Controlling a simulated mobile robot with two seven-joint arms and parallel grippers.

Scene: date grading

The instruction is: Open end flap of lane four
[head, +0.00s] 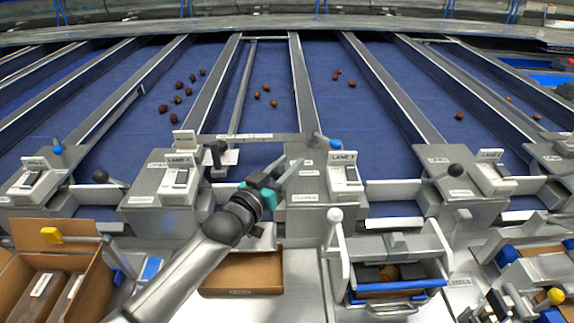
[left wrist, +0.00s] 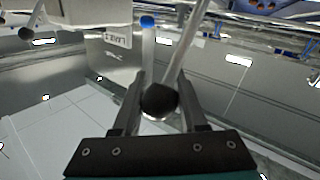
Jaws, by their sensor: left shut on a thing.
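My left gripper (head: 287,170) reaches in from the lower left to the row of lane ends. In the left wrist view its fingers (left wrist: 163,105) are shut on a round black lever knob (left wrist: 158,101). A slim metal rod (left wrist: 182,55) runs up and away from the knob. In the head view the knob is hidden by the gripper. A pale end flap (head: 228,190) crosses the lane end behind my gripper and is partly covered by it; I cannot tell its lane number or whether it is open. My right gripper is not clearly seen.
Several dates (head: 178,100) lie on the blue belts.

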